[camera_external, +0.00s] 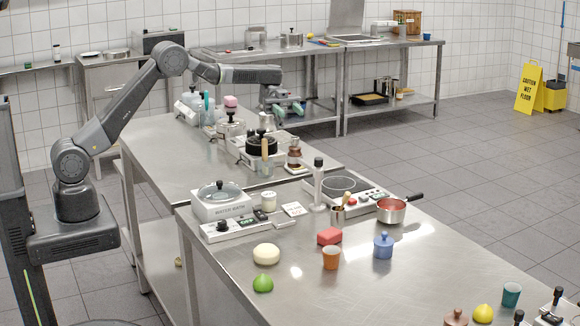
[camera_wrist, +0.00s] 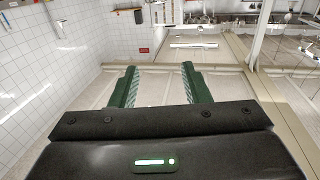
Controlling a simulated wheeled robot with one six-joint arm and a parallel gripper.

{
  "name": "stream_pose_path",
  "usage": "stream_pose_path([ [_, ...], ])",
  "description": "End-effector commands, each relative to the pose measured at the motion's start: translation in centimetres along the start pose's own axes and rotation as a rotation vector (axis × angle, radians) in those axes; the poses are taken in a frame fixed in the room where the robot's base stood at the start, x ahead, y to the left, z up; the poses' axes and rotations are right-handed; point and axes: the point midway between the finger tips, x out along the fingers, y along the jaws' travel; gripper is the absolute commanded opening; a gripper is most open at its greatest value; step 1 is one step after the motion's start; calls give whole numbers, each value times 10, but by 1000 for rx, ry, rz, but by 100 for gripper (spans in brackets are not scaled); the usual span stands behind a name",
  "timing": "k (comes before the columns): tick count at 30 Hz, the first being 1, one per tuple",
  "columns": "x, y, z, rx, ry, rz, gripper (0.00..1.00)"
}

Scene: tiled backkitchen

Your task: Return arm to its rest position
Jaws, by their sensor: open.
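My arm stretches from the left over the steel tables in the external view, with its forearm about level. My gripper (camera_external: 284,110) hangs at the arm's end above the far part of the near tables, apart from the things below it. In the wrist view its two green fingers (camera_wrist: 158,88) stand wide apart with nothing between them. The wrist view looks out over the room, with the tiled wall at left.
Below the arm, the steel table (camera_external: 165,150) carries bottles, a black pot (camera_external: 262,146) and a brown jar (camera_external: 294,155). The nearer table holds a water bath (camera_external: 219,200), a red pan (camera_external: 391,210) and a blue jar (camera_external: 383,246). A yellow floor sign (camera_external: 528,88) stands far right.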

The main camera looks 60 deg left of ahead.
Motion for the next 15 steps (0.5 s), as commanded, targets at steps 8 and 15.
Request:
stream_pose_path([
  [8,0,0,3,-2,0,0,43],
  [15,0,0,34,-5,1,0,43],
])
